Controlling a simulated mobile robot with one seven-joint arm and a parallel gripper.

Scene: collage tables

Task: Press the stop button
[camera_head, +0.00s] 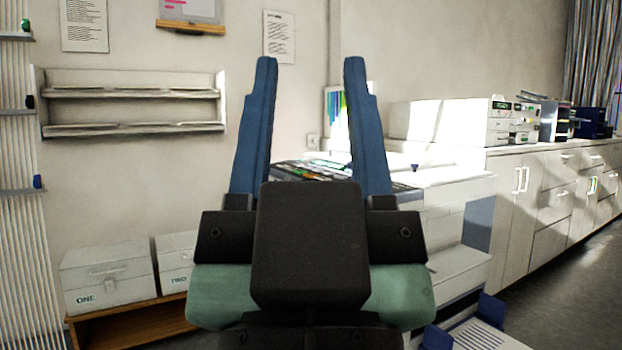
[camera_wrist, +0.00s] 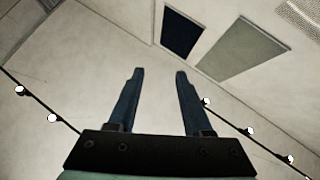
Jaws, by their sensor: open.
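My gripper (camera_head: 310,65) is raised in front of the head camera, with its two blue fingers apart and nothing between them. In the wrist view my gripper (camera_wrist: 158,72) points up toward the ceiling, open and empty. A white machine, perhaps a printer or copier (camera_head: 455,207), stands behind and to the right of my gripper. Its top left part, with a dark panel and coloured items, is partly hidden by the fingers. I cannot make out a stop button in either view.
A long white cabinet (camera_head: 550,190) with devices on top runs along the right. Two white boxes, one (camera_head: 108,277) marked ONE, sit on a low wooden shelf (camera_head: 125,325) at left. A wall rack (camera_head: 135,100) hangs above. The floor (camera_head: 560,290) at right is clear.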

